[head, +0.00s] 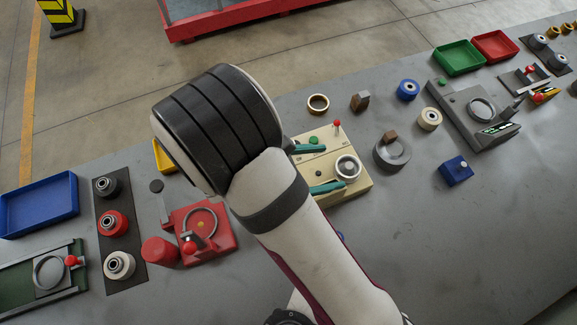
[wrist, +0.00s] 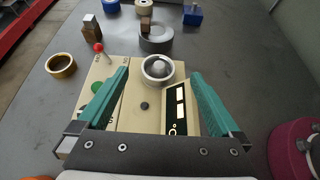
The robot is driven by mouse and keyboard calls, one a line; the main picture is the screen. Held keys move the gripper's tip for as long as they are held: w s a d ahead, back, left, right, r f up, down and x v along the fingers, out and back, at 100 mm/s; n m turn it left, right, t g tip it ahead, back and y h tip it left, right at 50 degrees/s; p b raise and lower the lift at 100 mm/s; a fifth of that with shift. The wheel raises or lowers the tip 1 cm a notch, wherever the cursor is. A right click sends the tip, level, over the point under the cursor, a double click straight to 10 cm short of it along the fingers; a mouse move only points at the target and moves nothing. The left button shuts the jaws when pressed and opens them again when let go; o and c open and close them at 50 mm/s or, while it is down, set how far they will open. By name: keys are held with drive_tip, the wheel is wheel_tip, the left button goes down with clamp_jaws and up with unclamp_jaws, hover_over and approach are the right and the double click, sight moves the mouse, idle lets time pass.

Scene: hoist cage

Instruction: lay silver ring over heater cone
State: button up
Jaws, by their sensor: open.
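The silver ring (head: 347,156) is on top of a cream heater unit (head: 362,187), near its right end. In the wrist view the silver ring (wrist: 147,76) lies around a grey rounded cone (wrist: 158,67), which shows through its hole. The ring looks level; I cannot tell whether its underside touches the unit. My gripper (head: 333,166) is open above the unit, with its teal fingers (wrist: 106,95) apart on either side of the ring and clear of it. Nothing is held. My arm hides part of the unit in the head view.
On the unit stand a red-knobbed lever (head: 337,125) and a green button (head: 314,140). A brass ring (head: 318,103), a brown-and-grey block (head: 360,101) and a thick grey ring (head: 393,158) with a brown block lie nearby. A red unit (head: 222,241) stands left. Bench at lower right is bare.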

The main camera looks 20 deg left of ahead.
drive_tip(key=v, duration=0.9)
drive_tip(key=shift+a+r, duration=0.15)
drive_tip(key=shift+a, duration=0.05)
drive_tip(key=shift+s, duration=0.15)
drive_tip(key=s+d+r+m+g+y, duration=0.25)
drive_tip(key=d+m+g, duration=0.25)
drive_tip(key=d+m, duration=0.35)
drive_tip(key=s+d+r+m+g+y, duration=0.1)
drive_tip(key=d+r+m+g, duration=0.35)
drive_tip(key=d+m, duration=0.45)
drive_tip(key=s+m+y, duration=0.1)
drive_tip(key=m+y, duration=0.1)
drive_tip(key=m, duration=0.3)
drive_tip(key=s+r+m+y, duration=0.1)
drive_tip(key=s+m+y, duration=0.1)
drive_tip(key=m, duration=0.3)
drive_tip(key=s+m+y, duration=0.2)
drive_tip(key=m+y, duration=0.1)
drive_tip(key=m, duration=0.2)
drive_tip(key=shift+d+r+t, duration=0.15)
drive_tip(key=shift+r+t, duration=0.05)
drive_tip(key=shift+t, duration=0.05)
